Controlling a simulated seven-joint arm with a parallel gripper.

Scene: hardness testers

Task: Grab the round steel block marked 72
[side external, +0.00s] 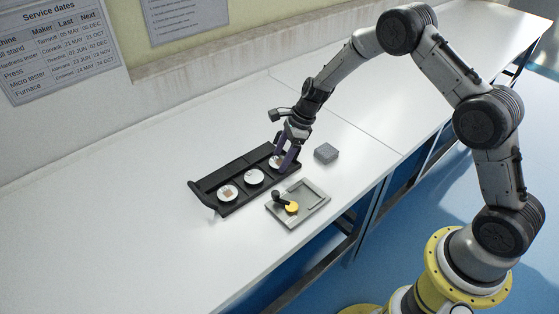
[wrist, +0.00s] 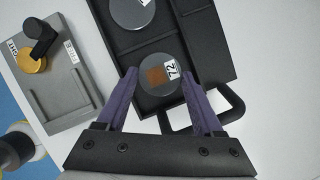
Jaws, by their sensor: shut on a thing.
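The round steel block marked 72 (wrist: 155,80) has a brown square patch and a white label. It sits in the end compartment of the black tray (wrist: 215,40), and in the side view it shows at the tray's right end (side external: 274,161). My gripper (wrist: 160,72) has its purple fingers on either side of the block and is shut on it. The gripper also shows in the side view (side external: 287,160), over the tray's right end, partly covering the block. I cannot tell whether the block is lifted from the tray floor.
Two more round blocks sit in the tray, one in the middle (side external: 254,177) and one at the left (side external: 228,193). A grey fixture (side external: 313,191) with a yellow disc and black lever stands in front. A grey box (side external: 326,152) lies to the right. The bench's left side is clear.

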